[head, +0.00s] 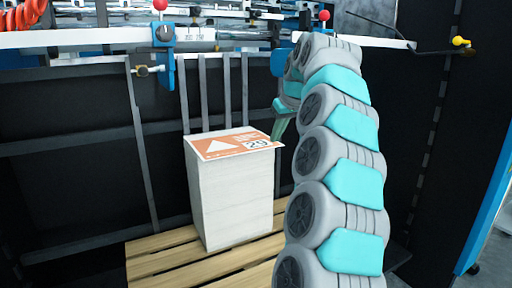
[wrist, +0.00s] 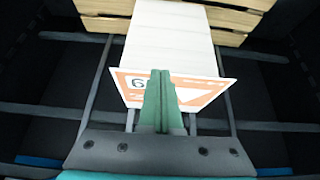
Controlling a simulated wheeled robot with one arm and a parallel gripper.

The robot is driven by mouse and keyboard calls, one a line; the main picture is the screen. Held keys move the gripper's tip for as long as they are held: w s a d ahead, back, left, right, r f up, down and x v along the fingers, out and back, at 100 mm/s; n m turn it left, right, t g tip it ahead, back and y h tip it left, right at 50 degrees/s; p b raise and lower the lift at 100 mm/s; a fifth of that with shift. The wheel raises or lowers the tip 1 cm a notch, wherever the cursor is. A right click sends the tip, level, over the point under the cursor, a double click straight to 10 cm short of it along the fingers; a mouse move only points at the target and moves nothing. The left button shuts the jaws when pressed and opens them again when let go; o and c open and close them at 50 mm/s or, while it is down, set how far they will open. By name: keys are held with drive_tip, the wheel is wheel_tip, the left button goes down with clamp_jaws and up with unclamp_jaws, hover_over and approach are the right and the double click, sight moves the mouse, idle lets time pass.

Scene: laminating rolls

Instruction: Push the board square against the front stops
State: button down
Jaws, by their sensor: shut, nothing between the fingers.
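The board (head: 228,144), orange and white with a white triangle and a printed number, lies on top of a tall white stack (head: 235,200). It sits a little turned, with its right corner out past the stack's edge. The front stops, grey upright bars (head: 227,95), stand behind the stack. My gripper (head: 278,133) is beside the board's right end, its green fingers shut and empty. In the wrist view the fingers (wrist: 160,75) cover the middle of the board (wrist: 197,92); I cannot tell whether they touch it.
The stack stands on a wooden pallet (head: 175,250). A white rail (head: 85,37) with a blue clamp (head: 164,55) crosses behind, above the bars. Dark machine panels surround the pallet. My arm hides the area right of the stack.

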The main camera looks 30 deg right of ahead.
drive_tip(key=w+f+p, duration=0.1)
drive_tip(key=w+f, duration=0.7)
drive_tip(key=w, duration=0.1)
drive_tip(key=shift+a+f, duration=0.15)
drive_tip(key=shift+f, duration=0.15)
idle(0.4)
